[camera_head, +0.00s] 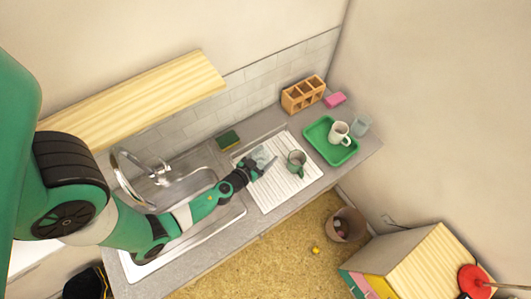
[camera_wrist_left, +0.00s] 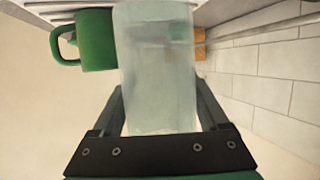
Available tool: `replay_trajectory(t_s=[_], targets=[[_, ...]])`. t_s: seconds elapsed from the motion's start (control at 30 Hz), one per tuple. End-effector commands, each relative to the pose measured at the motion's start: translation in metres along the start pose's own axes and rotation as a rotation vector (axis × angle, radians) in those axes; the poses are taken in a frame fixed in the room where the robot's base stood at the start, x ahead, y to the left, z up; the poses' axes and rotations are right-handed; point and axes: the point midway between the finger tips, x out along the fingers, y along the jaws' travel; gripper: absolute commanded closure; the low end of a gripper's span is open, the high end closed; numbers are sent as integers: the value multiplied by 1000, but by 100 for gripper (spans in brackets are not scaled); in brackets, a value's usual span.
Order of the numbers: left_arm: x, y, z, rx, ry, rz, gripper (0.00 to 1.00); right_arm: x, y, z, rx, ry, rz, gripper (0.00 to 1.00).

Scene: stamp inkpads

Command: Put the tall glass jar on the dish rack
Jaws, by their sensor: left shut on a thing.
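My left gripper (camera_head: 256,172) reaches over the left end of the white dish rack (camera_head: 283,195). It is shut on a clear glass jar (camera_head: 261,157), which is faint in the head view. In the left wrist view the tall glass jar (camera_wrist_left: 158,70) stands out between the two fingers (camera_wrist_left: 165,115). The rack's ridges show at the top left of that view. I cannot tell whether the jar touches the rack. My right gripper is not in view.
A green mug (camera_head: 296,162) stands on the rack, right of the jar; it also shows in the left wrist view (camera_wrist_left: 97,40). A green tray (camera_head: 322,150) with a white mug (camera_head: 339,132) and another glass (camera_head: 361,124) is further right. The sink (camera_head: 185,188) is left.

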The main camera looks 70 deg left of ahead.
Motion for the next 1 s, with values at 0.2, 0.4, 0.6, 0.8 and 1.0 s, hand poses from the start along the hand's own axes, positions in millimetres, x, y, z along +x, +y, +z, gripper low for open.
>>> replay_trajectory(t_s=[0.2, 0.4, 0.6, 0.8, 1.0], targets=[[10, -4, 18, -1, 0, -5, 100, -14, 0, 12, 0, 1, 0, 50], [15, -10, 38, -4, 1, -16, 100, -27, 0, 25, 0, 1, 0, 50], [14, -10, 36, -5, 1, -15, 100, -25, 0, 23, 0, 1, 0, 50], [14, -10, 38, -5, 0, -15, 10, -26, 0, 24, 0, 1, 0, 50], [14, -10, 38, -5, 0, -15, 0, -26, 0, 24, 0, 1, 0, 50]])
